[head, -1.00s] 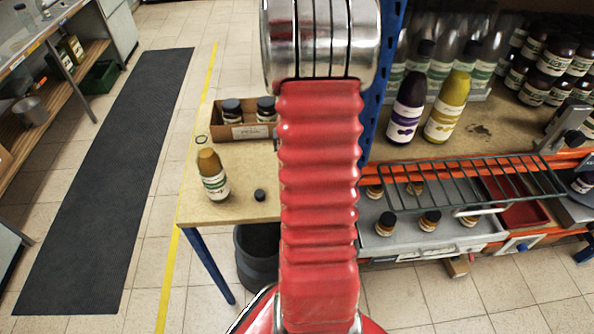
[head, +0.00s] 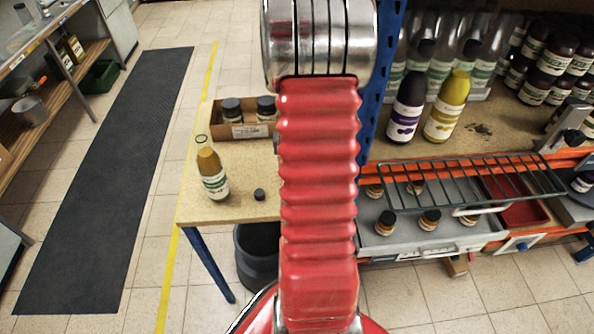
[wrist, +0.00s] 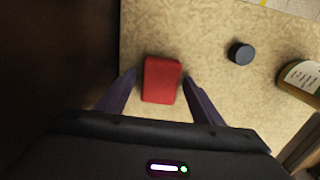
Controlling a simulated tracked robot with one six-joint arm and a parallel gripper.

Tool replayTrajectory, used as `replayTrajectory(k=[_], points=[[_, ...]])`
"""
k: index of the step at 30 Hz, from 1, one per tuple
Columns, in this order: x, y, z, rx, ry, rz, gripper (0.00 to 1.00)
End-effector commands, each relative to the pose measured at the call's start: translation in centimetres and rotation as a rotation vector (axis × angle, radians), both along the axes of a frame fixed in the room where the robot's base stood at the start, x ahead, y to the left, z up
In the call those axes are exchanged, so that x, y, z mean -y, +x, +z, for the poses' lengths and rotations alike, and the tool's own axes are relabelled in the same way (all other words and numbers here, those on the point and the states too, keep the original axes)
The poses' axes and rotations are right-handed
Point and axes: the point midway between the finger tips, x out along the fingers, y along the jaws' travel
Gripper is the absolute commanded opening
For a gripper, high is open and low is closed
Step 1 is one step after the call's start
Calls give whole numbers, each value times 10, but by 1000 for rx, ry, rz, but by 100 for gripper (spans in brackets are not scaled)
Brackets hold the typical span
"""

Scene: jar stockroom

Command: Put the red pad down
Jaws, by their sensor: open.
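The red pad (wrist: 161,80) lies on the speckled tan tabletop in the wrist view, between the two fingers of my gripper (wrist: 159,79). The fingers stand apart with a visible gap on each side of the pad. Whether the pad rests fully flat is hard to tell from this angle. In the head view my red arm hides the pad and my gripper. The table (head: 240,212) shows to the left of my arm there.
A small dark cap (wrist: 241,53) and an amber bottle (wrist: 303,79) are right of the pad. The bottle stands near the table's left edge in the head view (head: 213,178). A cardboard box (head: 240,131) with dark jars is behind. A wire rack (head: 470,181) juts from the right shelf.

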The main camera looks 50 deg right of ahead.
Motion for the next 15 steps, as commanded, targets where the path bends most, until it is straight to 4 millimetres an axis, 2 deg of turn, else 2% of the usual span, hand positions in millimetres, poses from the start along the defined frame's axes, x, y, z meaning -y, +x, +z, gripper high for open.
replayTrajectory(k=[8, 15], points=[[1, 1, 17, 3, -3, 0, 61], [1, 1, 55, 3, -4, 1, 61]])
